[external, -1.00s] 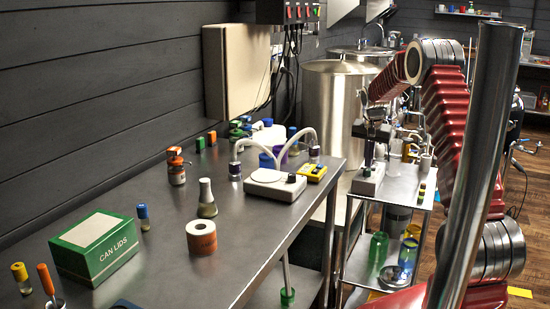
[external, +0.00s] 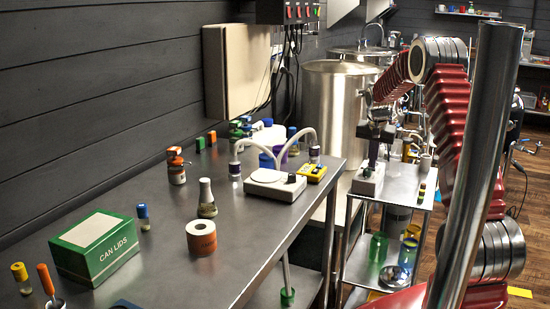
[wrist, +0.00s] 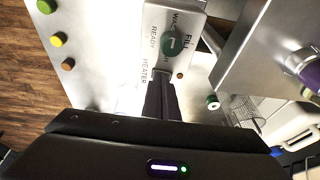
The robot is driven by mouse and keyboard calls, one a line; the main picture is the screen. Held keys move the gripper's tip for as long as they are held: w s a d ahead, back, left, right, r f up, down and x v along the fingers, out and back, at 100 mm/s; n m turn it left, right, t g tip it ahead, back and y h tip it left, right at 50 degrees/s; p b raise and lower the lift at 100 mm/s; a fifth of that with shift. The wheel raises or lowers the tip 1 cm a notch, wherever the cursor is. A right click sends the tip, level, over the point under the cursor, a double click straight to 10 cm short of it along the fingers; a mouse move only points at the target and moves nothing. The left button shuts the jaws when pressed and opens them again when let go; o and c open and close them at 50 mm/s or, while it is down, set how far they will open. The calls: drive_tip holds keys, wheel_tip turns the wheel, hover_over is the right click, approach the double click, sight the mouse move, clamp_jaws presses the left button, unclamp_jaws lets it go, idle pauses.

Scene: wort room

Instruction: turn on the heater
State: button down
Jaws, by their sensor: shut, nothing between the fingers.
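A pale control box (external: 368,182) stands on the steel cart at the right. In the wrist view its face (wrist: 150,14) carries the words FILL, READY and HEATER, and a dark green round part (wrist: 171,44) with a light mark. A small brown dot (wrist: 180,76) sits near its lower edge. My gripper (wrist: 161,80) is shut and empty, its dark fingertips at the box's lower end beside the HEATER word. They hide what lies under them, so I cannot tell whether they touch a switch or its position. In the external view my gripper (external: 374,158) points down over the box.
The steel workbench (external: 150,225) with bottles, a lid box and a white device (external: 275,184) is to the left. A large steel tank (external: 334,105) stands behind the cart.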

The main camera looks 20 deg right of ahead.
drive_tip(key=shift+d+r, duration=0.1)
drive_tip(key=shift+r, duration=0.4)
drive_tip(key=s+d+v, duration=0.1)
drive_tip(key=d+v, duration=0.1)
drive_tip(key=v, duration=1)
drive_tip(key=shift+r, duration=0.35)
drive_tip(key=shift+s+a, duration=0.1)
